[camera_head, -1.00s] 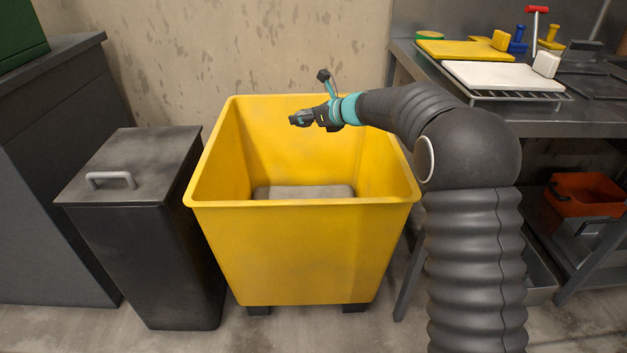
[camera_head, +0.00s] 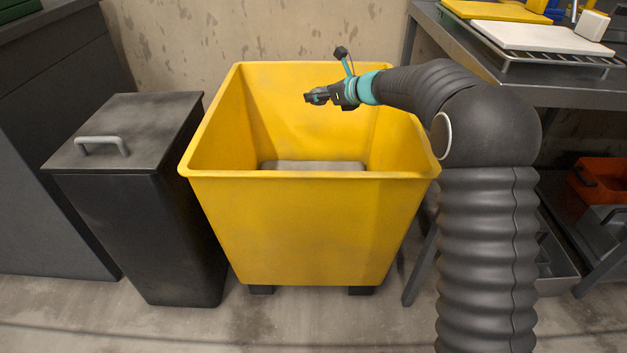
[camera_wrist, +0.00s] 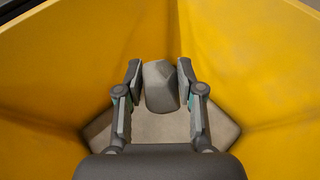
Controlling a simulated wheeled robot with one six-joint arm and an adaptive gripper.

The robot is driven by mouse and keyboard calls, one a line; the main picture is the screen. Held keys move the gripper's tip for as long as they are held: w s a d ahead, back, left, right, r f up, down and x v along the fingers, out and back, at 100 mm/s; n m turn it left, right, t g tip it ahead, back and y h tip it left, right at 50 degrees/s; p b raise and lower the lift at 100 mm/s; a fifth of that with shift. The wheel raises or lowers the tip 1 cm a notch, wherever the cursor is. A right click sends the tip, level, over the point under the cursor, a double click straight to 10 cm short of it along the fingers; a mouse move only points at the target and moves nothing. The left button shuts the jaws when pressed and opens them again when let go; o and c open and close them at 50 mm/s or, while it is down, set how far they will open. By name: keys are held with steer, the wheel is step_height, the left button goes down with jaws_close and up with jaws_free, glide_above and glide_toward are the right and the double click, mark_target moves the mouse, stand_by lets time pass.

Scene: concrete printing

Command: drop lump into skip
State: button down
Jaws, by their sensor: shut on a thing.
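The yellow skip (camera_head: 300,225) stands in the middle of the head view, open at the top. A grey layer (camera_head: 312,166) covers part of its floor. My gripper (camera_head: 308,98) is over the skip's opening, toward its back. In the wrist view my gripper (camera_wrist: 158,80) is shut on a grey, angular lump (camera_wrist: 161,88), held between the two fingers. The skip's yellow walls (camera_wrist: 255,60) and pale grey floor (camera_wrist: 165,126) show around and below the lump. The lump is hard to make out in the head view.
A black lidded bin (camera_head: 140,200) stands close to the skip's left. A grey bench (camera_head: 570,95) with a white board (camera_head: 540,37) on a rack is at the right. An orange container (camera_head: 598,185) sits below it. Concrete floor shows in front.

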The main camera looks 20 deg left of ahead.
steer(key=shift+f, duration=0.1)
steer(key=c, duration=0.6)
jaws_free()
steer(key=shift+c, duration=0.2)
steer(key=v, duration=1.2)
steer(key=shift+f, duration=0.1)
